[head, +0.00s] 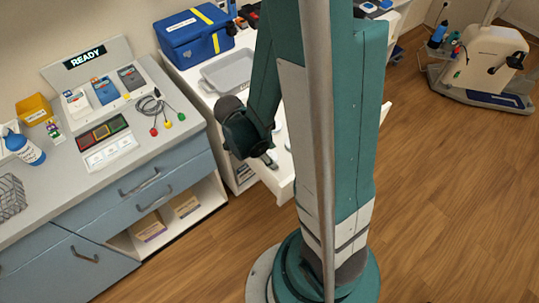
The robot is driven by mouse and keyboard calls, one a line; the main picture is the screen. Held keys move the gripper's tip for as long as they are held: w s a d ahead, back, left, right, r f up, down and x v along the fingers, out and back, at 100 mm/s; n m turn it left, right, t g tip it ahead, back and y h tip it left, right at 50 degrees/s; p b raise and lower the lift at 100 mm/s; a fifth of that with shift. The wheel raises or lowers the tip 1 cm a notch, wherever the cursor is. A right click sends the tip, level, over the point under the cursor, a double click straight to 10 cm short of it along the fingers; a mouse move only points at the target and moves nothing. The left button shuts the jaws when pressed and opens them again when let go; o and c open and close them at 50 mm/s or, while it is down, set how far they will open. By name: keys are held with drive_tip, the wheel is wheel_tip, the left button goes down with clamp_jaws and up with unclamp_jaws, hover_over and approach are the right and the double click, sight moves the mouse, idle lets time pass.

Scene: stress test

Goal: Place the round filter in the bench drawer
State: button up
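A pale drawer (268,175) stands pulled out from the white bench in the middle, partly behind my arm. My gripper (268,158) is low over this open drawer, at the end of my teal arm. Its fingertips are small and partly covered by the wrist, so I cannot tell whether they are open or hold anything. I cannot make out the round filter for sure. Small pale shapes show beside the gripper, too hidden to name. Much of the drawer's inside is hidden by my arm.
A grey tray (229,72) and a blue case (194,36) sit on the white bench. The left counter (190,124) holds a READY panel (85,53), coloured leads (167,121), a yellow bin (34,109) and a blue bottle (24,149). A wheeled machine (490,55) stands far right. The right floor is clear.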

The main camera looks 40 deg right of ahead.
drive_tip(key=shift+o, duration=0.5)
drive_tip(key=shift+r, duration=0.25)
drive_tip(key=p+v, duration=0.4)
drive_tip(key=v, duration=0.8)
drive_tip(key=shift+w+a, duration=0.1)
drive_tip(key=shift+a, duration=0.05)
idle(0.6)
drive_tip(key=a+r+n+t+y, duration=0.2)
drive_tip(key=a+r+n+t, duration=0.2)
drive_tip(key=r+n, duration=0.7)
drive_tip(key=a+r+n+t+y, duration=0.2)
drive_tip(key=a+r+n+t, duration=0.2)
drive_tip(key=r+n, duration=0.7)
drive_tip(key=shift+a+t, duration=0.4)
drive_tip(key=shift+a, duration=0.4)
drive_tip(key=shift+w, duration=0.15)
